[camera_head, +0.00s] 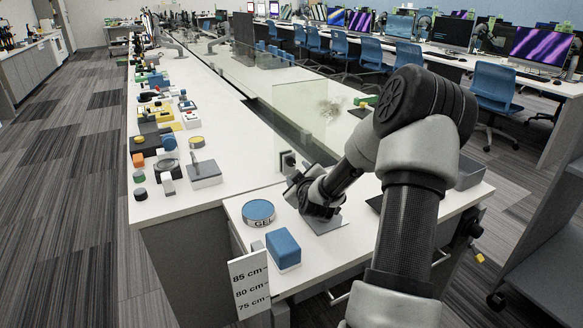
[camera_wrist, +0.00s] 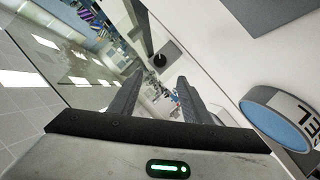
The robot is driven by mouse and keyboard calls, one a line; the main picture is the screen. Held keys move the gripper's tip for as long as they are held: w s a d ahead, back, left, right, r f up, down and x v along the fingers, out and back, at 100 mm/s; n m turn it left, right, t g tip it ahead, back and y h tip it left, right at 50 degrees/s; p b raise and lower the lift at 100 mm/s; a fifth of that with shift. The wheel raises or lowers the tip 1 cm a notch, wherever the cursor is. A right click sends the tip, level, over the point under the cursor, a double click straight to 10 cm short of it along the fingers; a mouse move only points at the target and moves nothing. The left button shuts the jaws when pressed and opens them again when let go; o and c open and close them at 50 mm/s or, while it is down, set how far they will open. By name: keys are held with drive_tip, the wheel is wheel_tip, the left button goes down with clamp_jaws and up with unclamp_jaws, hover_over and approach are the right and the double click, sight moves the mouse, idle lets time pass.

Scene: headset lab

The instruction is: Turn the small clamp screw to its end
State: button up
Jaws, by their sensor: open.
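A small dark clamp (camera_head: 288,160) stands at the lower edge of the clear glass panel, at the near end of the long table. In the wrist view a dark square block with a rounded part, seemingly the same clamp (camera_wrist: 168,58), lies just beyond my fingertips. The screw itself is too small to make out for certain. My gripper (camera_wrist: 161,84) is open, with nothing seen between its fingers. In the head view my gripper (camera_head: 293,184) is close in front of the clamp, partly hidden by my wrist. I cannot tell whether they touch.
The glass panel (camera_head: 300,115) rises beside my gripper. A round blue-topped tin marked GEL (camera_head: 258,212) and a blue block (camera_head: 283,249) stand on the white table (camera_head: 345,255) to the left. A grey plate (camera_head: 324,223) lies below my wrist. Many small items fill the left counter.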

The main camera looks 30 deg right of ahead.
sight(292, 163)
drive_tip(key=b+x, duration=0.2)
drive_tip(key=x, duration=1)
drive_tip(key=shift+f, duration=0.1)
drive_tip(key=c, duration=1)
